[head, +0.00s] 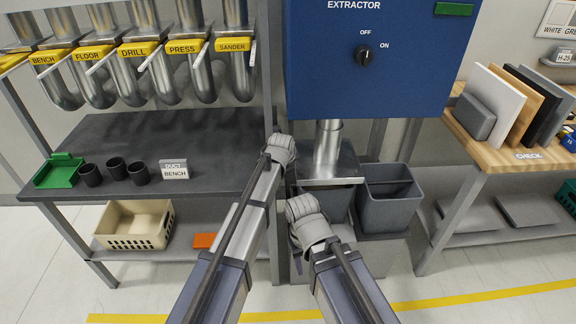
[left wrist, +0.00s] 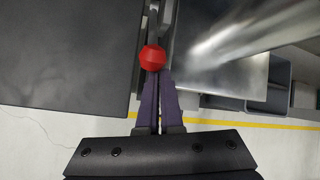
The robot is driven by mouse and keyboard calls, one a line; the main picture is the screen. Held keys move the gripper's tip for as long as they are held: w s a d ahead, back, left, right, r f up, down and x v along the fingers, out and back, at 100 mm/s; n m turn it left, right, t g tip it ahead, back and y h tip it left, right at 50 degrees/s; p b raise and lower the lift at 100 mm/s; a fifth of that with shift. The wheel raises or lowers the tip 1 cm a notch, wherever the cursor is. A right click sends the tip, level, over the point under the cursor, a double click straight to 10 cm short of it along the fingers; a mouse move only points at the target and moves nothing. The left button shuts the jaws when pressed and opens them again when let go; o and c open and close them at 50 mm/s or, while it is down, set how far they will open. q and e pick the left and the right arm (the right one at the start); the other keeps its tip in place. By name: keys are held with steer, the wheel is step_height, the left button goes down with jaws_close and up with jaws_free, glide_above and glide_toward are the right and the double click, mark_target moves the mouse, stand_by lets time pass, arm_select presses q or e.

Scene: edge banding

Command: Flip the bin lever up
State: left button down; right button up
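The bin lever shows in the left wrist view as a round red knob (left wrist: 152,58) with a grey bar running up beyond it. My left gripper (left wrist: 156,82) has its two purple fingers close together, with only a thin gap, and their tips reach the knob. The knob covers the tips, so I cannot tell whether the lever is between them. In the head view the left wrist (head: 281,149) hides the lever and the fingers. Grey bins (head: 389,205) stand below the extractor. My right gripper (head: 298,250) is left of them, its fingers mostly hidden by its wrist.
The blue extractor box (head: 372,60) hangs above, with a metal duct (head: 328,145) below it. A dark bench (head: 215,150) with black cups and a green tray is at left. A wooden table (head: 480,140) with upright panels is at right.

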arm_select(q)
steer(key=shift+w+a+r, duration=0.15)
steer(key=shift+w+r, duration=0.1)
steer(key=shift+w, duration=0.15)
steer(key=s+d+f+b, duration=0.2)
steer(key=s+f+b, duration=0.1)
steer(key=w+r+p+v, duration=0.1)
steer(key=p+v, duration=0.8)
steer(key=v, duration=0.1)
steer(key=shift+w+r+p, duration=0.25)
steer(key=shift+p, duration=0.15)
steer(key=shift+a, duration=0.1)
